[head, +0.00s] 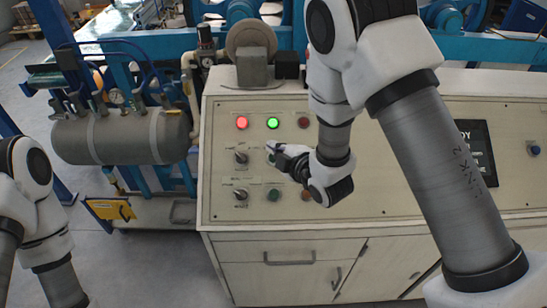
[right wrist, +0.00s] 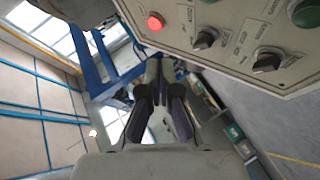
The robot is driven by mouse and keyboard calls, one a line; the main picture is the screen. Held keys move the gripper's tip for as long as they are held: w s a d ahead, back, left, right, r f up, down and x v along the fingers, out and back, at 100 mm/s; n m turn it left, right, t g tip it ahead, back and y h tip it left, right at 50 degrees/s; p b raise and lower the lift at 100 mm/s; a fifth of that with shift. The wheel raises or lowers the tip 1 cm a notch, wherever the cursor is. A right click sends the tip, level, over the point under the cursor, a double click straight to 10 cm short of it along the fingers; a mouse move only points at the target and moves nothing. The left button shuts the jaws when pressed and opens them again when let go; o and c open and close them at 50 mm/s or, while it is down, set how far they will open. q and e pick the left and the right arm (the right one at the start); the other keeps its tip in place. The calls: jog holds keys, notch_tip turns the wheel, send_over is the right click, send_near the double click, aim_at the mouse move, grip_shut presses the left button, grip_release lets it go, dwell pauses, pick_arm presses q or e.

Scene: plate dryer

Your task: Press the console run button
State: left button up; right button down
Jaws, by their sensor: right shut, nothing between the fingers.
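The console panel (head: 222,180) is cream, with lamps, knobs and buttons. A green button (head: 273,194) sits in its lower row; I cannot read which control is the run button. Another control in the row above is partly hidden behind my right gripper (head: 272,149). That gripper is shut and empty, its tips in front of the panel's middle row, pointing left; I cannot tell whether they touch. In the right wrist view its fingers (right wrist: 155,65) are together, with a green button (right wrist: 305,12) at the upper right. My left arm shows at the left, its gripper out of view.
A red lamp (head: 242,122) and a green lamp (head: 273,123) are lit in the top row. Black knobs (head: 240,157) sit left of the buttons. A dark display (head: 478,150) is at the right, partly behind my right arm. A grey tank (head: 122,138) stands left of the console.

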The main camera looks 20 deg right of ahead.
aim_at(274, 158)
jog(key=w+f+b, duration=0.1)
jog(key=f, duration=0.1)
jog(key=w+f+b, duration=0.1)
jog(key=f+b, duration=0.1)
jog(key=w+d+f+b, duration=0.1)
jog(key=w+f, duration=0.1)
jog(key=f, duration=0.1)
jog(key=shift+d, duration=0.1)
dwell(1.2)
jog(key=shift+w+f+b, duration=0.15)
jog(key=shift+f+b, duration=0.25)
jog(key=shift+b, duration=0.2)
jog(key=shift+w+d+f+b, duration=0.1)
jog(key=shift+w+f+b, duration=0.1)
jog(key=shift+f+b, duration=0.25)
dwell(0.4)
jog(key=shift+r, duration=0.2)
jog(key=shift+s+r+p, duration=0.25)
jog(key=shift+r+p, duration=0.1)
jog(key=shift+r, duration=0.05)
jog(key=shift+s+r, duration=0.2)
jog(key=shift+r, duration=0.05)
